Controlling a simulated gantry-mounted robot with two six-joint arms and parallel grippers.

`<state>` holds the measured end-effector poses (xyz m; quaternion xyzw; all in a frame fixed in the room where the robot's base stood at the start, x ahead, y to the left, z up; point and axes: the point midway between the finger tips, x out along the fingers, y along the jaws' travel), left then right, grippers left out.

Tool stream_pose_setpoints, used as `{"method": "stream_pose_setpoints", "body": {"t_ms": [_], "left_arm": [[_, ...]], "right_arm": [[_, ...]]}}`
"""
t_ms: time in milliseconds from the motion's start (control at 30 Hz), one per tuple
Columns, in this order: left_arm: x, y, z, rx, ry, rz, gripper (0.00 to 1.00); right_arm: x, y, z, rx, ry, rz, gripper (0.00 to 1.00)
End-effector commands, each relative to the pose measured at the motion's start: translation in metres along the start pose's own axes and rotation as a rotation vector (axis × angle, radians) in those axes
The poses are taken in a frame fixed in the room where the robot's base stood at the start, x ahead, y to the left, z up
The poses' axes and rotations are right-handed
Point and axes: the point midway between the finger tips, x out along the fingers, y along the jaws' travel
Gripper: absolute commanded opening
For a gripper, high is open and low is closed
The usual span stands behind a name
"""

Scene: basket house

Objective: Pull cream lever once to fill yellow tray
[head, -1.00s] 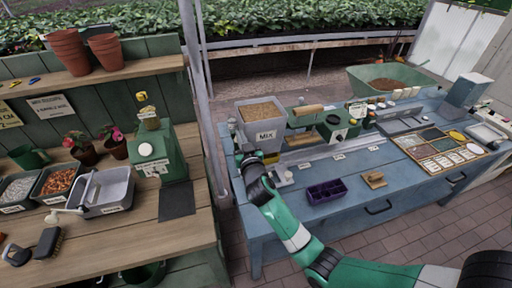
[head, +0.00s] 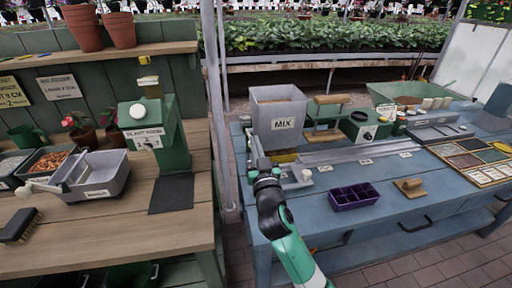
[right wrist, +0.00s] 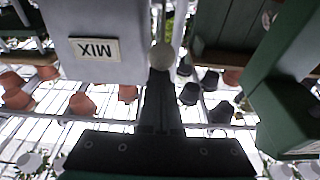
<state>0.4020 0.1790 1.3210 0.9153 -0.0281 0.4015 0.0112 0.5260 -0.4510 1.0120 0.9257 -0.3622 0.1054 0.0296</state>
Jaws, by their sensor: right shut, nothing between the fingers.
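The grey hopper marked MIX (head: 279,100) stands at the left end of the blue bench. A cream ball knob (right wrist: 162,56) shows in the right wrist view just beyond my right fingertips; contact cannot be made out. My right gripper (head: 252,140) is upright at the hopper's front left side, shut and empty. Its dark fingers (right wrist: 160,85) show together in the right wrist view. A yellow strip (head: 283,157), seemingly the yellow tray, shows low under the hopper, mostly hidden. My left gripper is out of view.
A purple celled tray (head: 353,197) and a small wooden piece (head: 409,187) lie on the bench to the right. A pale round knob (head: 307,175) sits near my right wrist. A green dispenser (head: 157,130) stands on the left wooden bench, past a grey post.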

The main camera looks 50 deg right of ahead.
Motion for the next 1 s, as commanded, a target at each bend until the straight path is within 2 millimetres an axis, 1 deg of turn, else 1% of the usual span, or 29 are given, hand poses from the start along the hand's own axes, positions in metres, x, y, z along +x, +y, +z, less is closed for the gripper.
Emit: {"method": "stream_pose_setpoints", "body": {"t_ms": [33, 400, 500, 567, 633, 800, 833, 1000], "left_arm": [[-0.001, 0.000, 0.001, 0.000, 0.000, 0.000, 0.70], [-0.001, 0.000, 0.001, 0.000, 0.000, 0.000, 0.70], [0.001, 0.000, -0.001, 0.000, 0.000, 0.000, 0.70], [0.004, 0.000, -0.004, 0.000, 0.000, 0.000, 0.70], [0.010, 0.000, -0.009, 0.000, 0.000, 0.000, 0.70], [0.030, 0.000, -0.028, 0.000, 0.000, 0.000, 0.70], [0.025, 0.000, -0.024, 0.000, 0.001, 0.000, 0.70], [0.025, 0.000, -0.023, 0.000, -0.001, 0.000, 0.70]], "right_arm": [[-0.001, 0.000, 0.007, -0.002, -0.014, 0.001, 0.00], [-0.001, 0.001, 0.011, -0.003, -0.024, 0.003, 0.00], [-0.001, 0.001, 0.009, -0.003, -0.025, 0.002, 0.00], [0.000, 0.000, 0.003, -0.002, -0.024, 0.002, 0.00], [0.002, -0.001, -0.008, -0.001, -0.021, 0.001, 0.00], [0.007, -0.004, -0.046, 0.001, -0.007, -0.005, 0.00], [-0.005, -0.004, -0.034, -0.002, -0.011, -0.007, 0.00], [-0.048, -0.003, -0.025, 0.000, -0.006, -0.008, 0.00]]}}
